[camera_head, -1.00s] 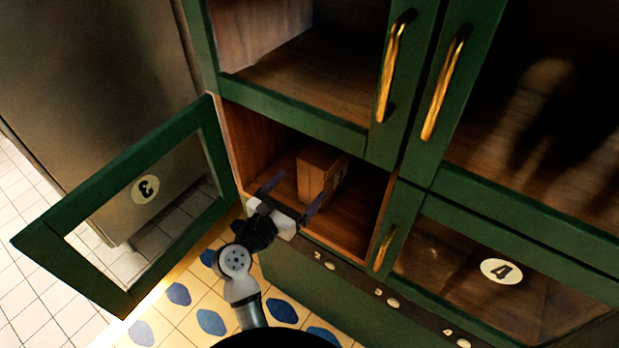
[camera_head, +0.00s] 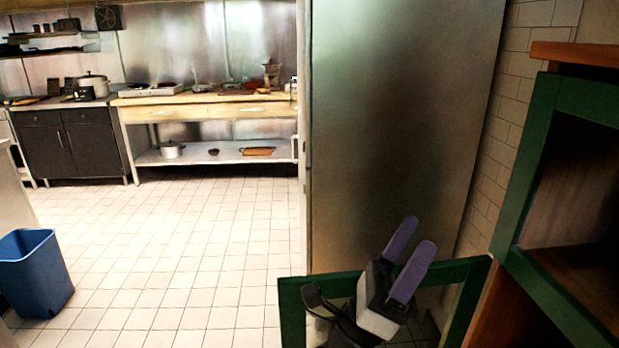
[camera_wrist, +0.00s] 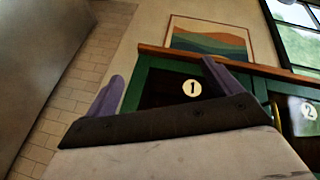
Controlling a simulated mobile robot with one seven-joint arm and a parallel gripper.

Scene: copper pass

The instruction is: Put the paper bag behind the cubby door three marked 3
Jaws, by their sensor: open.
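My gripper (camera_head: 414,232) is open and empty, its two purple fingers pointing up in the head view. In the wrist view my gripper (camera_wrist: 161,72) also has its fingers spread with nothing between them. The green-framed glass door (camera_head: 291,306) of cubby three stands open at the bottom of the head view, with my gripper in front of or above its frame. Its number does not show.
A green cabinet (camera_head: 527,190) is close on the right. A tall steel appliance (camera_head: 400,120) stands behind my gripper. The tiled floor (camera_head: 190,240) is open on the left, with a blue bin (camera_head: 36,272). The wrist view shows the door marked 1 (camera_wrist: 192,88) and the number 2 (camera_wrist: 309,110).

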